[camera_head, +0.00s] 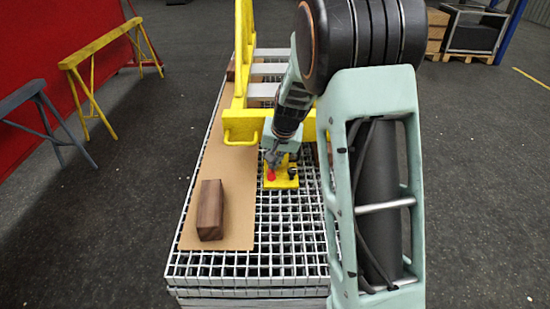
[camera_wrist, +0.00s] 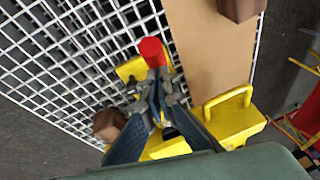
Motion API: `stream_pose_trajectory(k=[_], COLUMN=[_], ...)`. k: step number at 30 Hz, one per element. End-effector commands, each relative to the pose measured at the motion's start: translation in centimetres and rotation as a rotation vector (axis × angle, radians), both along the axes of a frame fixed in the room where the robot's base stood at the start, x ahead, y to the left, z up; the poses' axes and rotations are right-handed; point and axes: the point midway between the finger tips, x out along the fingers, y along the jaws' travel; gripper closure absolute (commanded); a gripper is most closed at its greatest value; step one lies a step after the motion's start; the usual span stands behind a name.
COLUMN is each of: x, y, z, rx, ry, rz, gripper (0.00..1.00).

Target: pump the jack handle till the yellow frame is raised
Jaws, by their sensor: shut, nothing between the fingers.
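The yellow jack (camera_head: 288,180) stands on the metal grating under the near end of the yellow frame (camera_head: 241,125). Its handle ends in a red knob (camera_head: 270,175). My gripper (camera_head: 272,160) points down right at the knob, shut and empty. In the wrist view, the red knob (camera_wrist: 152,50) shows just beyond the shut fingertips (camera_wrist: 157,76); I cannot tell whether they touch it. Part of the yellow jack (camera_wrist: 130,69) and the frame's end with its handle loop (camera_wrist: 230,115) also show there. My gripper and arm hide most of the jack and part of the frame.
A dark wooden block (camera_head: 210,209) lies on a brown board (camera_head: 238,230) on the grating (camera_head: 290,240), left of the jack. Another brown block (camera_wrist: 109,125) shows near the jack in the wrist view. Yellow and grey trestles stand left. The near grating is clear.

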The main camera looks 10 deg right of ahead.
Motion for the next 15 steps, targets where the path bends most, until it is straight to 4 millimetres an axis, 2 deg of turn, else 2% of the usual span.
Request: stream_pose_trajectory(k=[8, 15], x=[-0.03, -0.41], y=[0.00, 0.10], z=[-0.02, -0.84], rx=[0.000, -0.006], ry=[0.000, -0.030], rz=[0.000, 0.001], gripper=[1.00, 1.00])
